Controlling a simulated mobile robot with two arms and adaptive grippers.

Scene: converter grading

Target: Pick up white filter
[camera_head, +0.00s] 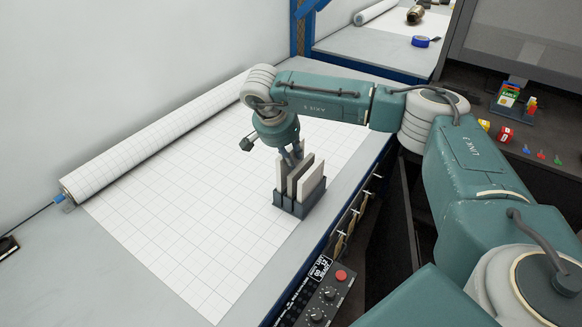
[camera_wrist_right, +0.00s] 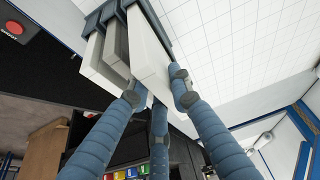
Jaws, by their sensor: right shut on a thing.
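A small dark grey rack (camera_head: 300,207) stands on the gridded sheet near the bench's right edge and holds three upright panels. A white filter (camera_head: 280,175) is in the left slot, a grey panel (camera_head: 295,180) in the middle, another white panel (camera_head: 312,184) on the right. My right gripper (camera_head: 291,156) reaches down from above, shut on the left white filter. In the wrist view, its blue-grey fingers (camera_wrist_right: 158,95) press on both sides of this white filter (camera_wrist_right: 150,50), whose far end is still within the rack (camera_wrist_right: 101,18). My left gripper is not in view.
A roll of gridded paper (camera_head: 155,135) lies along the bench's left side. A control box with a red button (camera_head: 341,275) sits at the front right edge. The gridded sheet (camera_head: 185,225) left of the rack is clear.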

